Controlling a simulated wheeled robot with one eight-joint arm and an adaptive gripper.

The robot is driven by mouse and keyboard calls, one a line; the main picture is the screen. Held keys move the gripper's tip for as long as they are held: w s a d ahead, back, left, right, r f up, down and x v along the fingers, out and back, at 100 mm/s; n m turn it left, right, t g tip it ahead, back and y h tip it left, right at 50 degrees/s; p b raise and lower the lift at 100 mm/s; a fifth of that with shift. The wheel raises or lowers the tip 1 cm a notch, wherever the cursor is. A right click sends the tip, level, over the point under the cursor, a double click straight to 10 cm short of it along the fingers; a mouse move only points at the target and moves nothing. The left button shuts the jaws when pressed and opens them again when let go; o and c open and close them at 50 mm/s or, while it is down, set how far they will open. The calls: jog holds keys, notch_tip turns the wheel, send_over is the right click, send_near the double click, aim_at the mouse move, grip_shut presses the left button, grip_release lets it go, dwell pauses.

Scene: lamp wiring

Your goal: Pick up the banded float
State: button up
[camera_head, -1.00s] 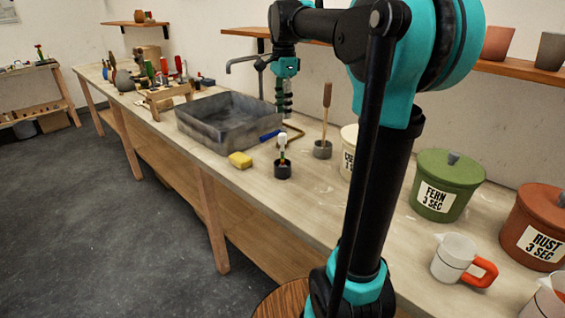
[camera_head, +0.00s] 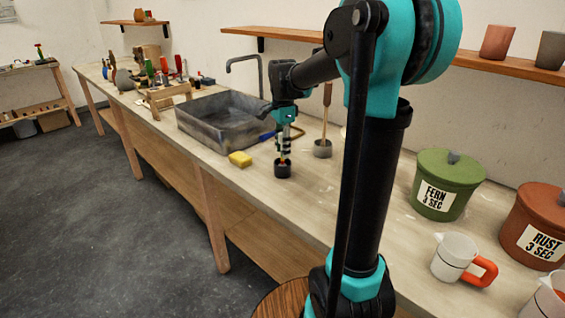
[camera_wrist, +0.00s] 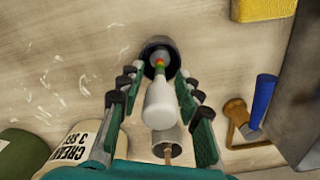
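The banded float has a white bulb (camera_wrist: 160,104) and a thin stem with coloured bands (camera_wrist: 159,65). It stands in a small dark cup (camera_head: 283,169) on the bench; the cup also shows in the wrist view (camera_wrist: 150,52). My gripper (camera_head: 283,148) is above the cup and points down. In the wrist view my gripper (camera_wrist: 157,84) is open, with one finger on each side of the float. A gap shows between the float and each finger. In the head view the gripper mostly hides the float.
A yellow sponge (camera_head: 240,159) and a grey basin (camera_head: 218,121) lie to the left. A grey cup with a wooden-handled tool (camera_head: 323,149) stands close on the right. A blue-handled tool (camera_wrist: 262,102) lies beside the basin. Lidded pots (camera_head: 446,186) stand farther right.

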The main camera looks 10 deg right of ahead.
jog(key=shift+f, duration=1.3)
jog(key=shift+c, duration=0.4)
grip_shut()
jog(key=shift+r, duration=0.1)
